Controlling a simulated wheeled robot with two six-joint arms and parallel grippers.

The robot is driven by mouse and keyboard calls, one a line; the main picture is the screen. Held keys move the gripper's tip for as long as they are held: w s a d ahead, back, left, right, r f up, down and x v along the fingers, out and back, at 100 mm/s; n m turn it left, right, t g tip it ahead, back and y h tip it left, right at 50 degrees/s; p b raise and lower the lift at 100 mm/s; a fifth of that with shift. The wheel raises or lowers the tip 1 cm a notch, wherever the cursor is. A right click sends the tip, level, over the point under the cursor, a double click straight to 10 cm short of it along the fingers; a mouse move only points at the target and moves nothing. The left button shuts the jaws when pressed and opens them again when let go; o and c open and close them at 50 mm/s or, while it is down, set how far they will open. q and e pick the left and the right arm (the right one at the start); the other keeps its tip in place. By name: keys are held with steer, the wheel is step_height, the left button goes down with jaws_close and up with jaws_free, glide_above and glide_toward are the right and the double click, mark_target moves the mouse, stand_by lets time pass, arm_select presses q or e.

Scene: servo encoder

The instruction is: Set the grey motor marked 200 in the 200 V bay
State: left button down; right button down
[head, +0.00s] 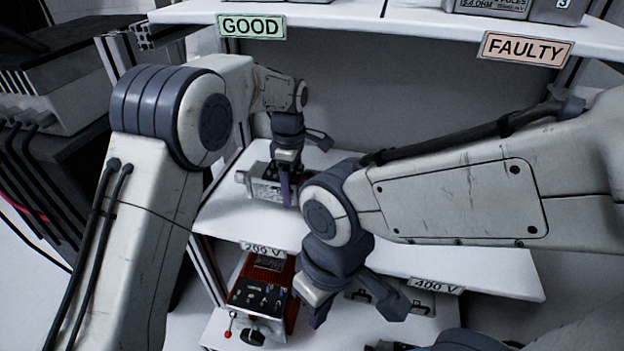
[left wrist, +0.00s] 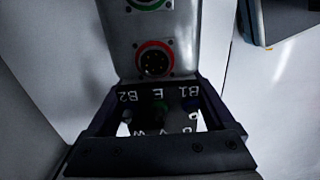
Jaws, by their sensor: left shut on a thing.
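The grey motor (head: 262,185) is at the left part of the middle shelf (head: 400,255), behind the 200 V label (head: 262,250) on the shelf's front edge. My left gripper (head: 287,190) is shut on it from above. I cannot tell whether the motor rests on the shelf. In the left wrist view the motor (left wrist: 185,62) shows a green-ringed and a red-ringed round connector, with lettered terminals between the jaws of my left gripper (left wrist: 157,112). The 200 marking is not readable. My right gripper (head: 355,305) is open and empty in front of the shelf. The 400 V label (head: 436,286) is on the right.
A red and black test device (head: 262,295) stands on the lower shelf. The top shelf carries a GOOD sign (head: 251,26), a FAULTY sign (head: 526,50) and grey units (head: 520,8) at the right. My right arm covers much of the middle shelf's right side.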

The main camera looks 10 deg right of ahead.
mark_target(289, 211)
arm_select(q)
steer(key=shift+a+f, duration=0.2)
steer(key=shift+a, duration=0.4)
steer(key=shift+f, duration=0.15)
step_height(289, 211, down, 4)
steer(key=shift+r+b, duration=0.15)
steer(key=shift+b, duration=0.85)
jaws_free()
steer(key=shift+s+f, duration=0.1)
steer(key=shift+f, duration=0.15)
steer(key=shift+r+p, duration=1.45)
steer(key=shift+r, duration=2.45)
